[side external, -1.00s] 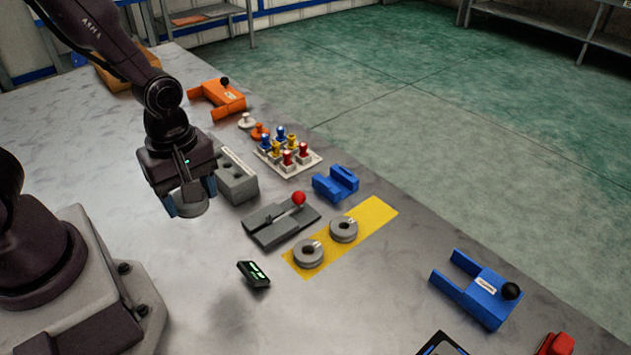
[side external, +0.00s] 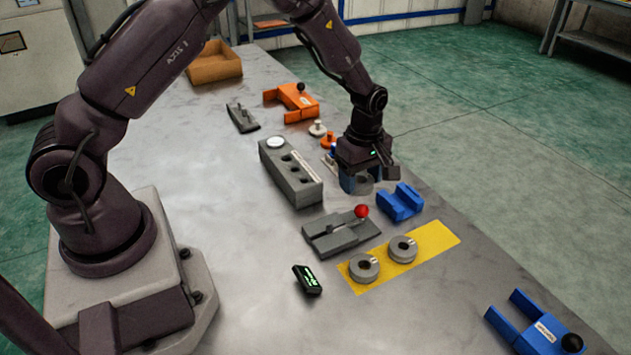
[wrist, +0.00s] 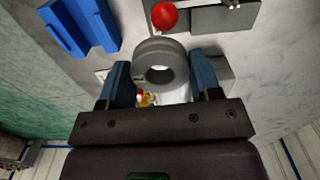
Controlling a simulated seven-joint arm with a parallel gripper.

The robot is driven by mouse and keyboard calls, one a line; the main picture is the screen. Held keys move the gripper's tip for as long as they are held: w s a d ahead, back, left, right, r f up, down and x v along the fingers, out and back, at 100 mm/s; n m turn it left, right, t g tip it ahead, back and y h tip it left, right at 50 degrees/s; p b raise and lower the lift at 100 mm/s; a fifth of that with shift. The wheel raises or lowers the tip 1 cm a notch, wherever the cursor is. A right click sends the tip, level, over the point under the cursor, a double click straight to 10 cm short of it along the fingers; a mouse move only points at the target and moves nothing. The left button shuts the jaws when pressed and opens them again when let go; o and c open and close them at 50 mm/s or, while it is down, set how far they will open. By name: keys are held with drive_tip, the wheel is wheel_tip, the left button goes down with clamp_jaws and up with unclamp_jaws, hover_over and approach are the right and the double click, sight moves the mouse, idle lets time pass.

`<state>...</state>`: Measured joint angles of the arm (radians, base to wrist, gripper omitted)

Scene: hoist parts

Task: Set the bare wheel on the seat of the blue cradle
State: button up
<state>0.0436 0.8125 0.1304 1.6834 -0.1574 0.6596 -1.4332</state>
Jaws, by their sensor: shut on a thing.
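My gripper (side external: 362,186) is shut on a grey ring-shaped bare wheel (wrist: 160,62), which shows between the blue fingers in the wrist view and below the gripper in the side external view (side external: 364,186). The wheel is held up above the table. The blue cradle (side external: 400,203) is a low block with raised ends, just right of and nearer the camera than the gripper. In the wrist view the cradle (wrist: 80,22) is at the upper left, apart from the wheel. Nothing is seen on its seat.
Two grey wheels (side external: 364,267) (side external: 402,248) lie on a yellow strip (side external: 437,241). A grey lever block with a red ball (side external: 361,211) and a long grey holed block (side external: 290,175) stand left of the cradle. A blue fork (side external: 535,325) lies at lower right. Small pegs sit behind my gripper.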

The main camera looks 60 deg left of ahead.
approach(401, 189)
drive_tip(key=s, duration=0.1)
drive_tip(key=s+f, duration=0.1)
drive_tip(key=s, duration=0.1)
drive_tip(key=s+d+f, duration=0.1)
drive_tip(key=shift+s+f, duration=0.15)
drive_tip(key=shift+f, duration=0.05)
wheel_tip(401, 189, up, 3)
drive_tip(key=w+d, duration=0.1)
drive_tip(key=w, duration=0.2)
drive_tip(key=shift+s+f, duration=0.15)
drive_tip(key=shift+f, duration=3.45)
drive_tip(key=shift+s+f, duration=0.1)
drive_tip(key=shift+f, duration=0.35)
drive_tip(key=o, duration=1.2)
drive_tip(key=shift+s+f, duration=0.1)
drive_tip(key=shift+s, duration=0.05)
